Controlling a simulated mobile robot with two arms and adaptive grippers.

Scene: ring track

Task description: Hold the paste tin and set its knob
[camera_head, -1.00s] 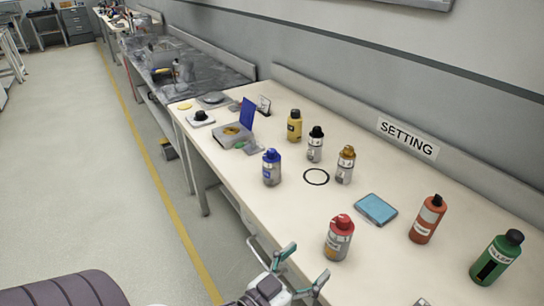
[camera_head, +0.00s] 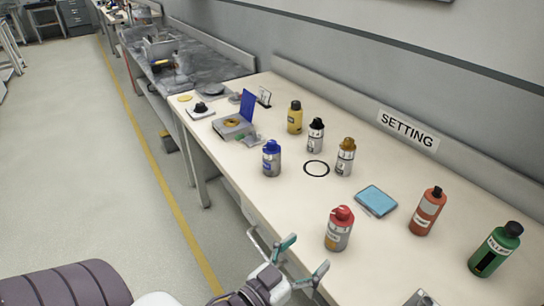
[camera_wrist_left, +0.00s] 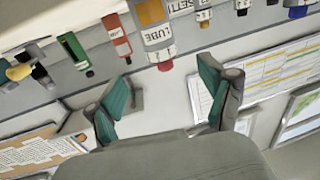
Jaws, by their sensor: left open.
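Several capped containers stand upright on the bench, and I cannot read which is the paste tin. The nearest is a grey one with a red cap (camera_head: 339,232); in the left wrist view a red-capped container (camera_wrist_left: 155,32) carries the word LUBE. Behind stand a blue-capped one (camera_head: 271,160), a yellow one (camera_head: 295,119), a black-capped one (camera_head: 315,137) and an amber-capped one (camera_head: 345,160). My left gripper (camera_head: 303,258) is open and empty at the bench's front edge, short of the red-capped container. My right gripper is not in view.
An orange-red bottle (camera_head: 427,213) and a green bottle (camera_head: 495,252) stand at the right. A blue pad (camera_head: 376,201) and a black ring (camera_head: 305,168) lie mid-bench. An open box with a blue lid (camera_head: 248,108) stands farther back. A SETTING sign (camera_head: 408,130) is behind.

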